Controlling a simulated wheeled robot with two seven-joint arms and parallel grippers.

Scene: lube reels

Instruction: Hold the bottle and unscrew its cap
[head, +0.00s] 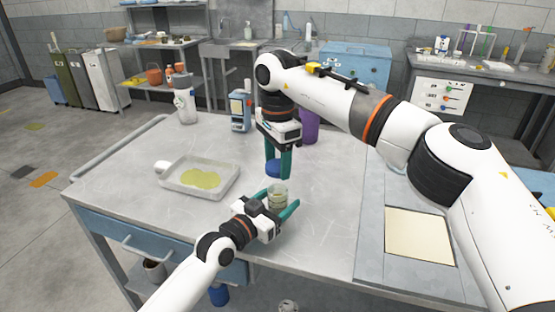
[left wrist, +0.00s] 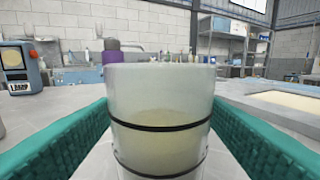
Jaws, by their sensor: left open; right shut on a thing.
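The bottle (head: 278,196) is a pale, see-through jar with yellowish contents, upright near the front edge of the table. In the left wrist view the bottle (left wrist: 160,120) has dark bands and a bare top. My left gripper (head: 277,202) is open, with a green finger on each side of the bottle and gaps visible. My right gripper (head: 278,172) points down above and slightly behind the bottle, shut on the blue cap (head: 273,169). The cap is apart from the bottle. The fingers partly hide the cap.
A shallow tray (head: 235,180) with yellow-green liquid lies left of the bottle. A white bottle (head: 187,103), a blue device (head: 240,111) and a purple container (head: 309,127) stand farther back. A beige pad (head: 420,236) lies at right. The table between tray and bottle is clear.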

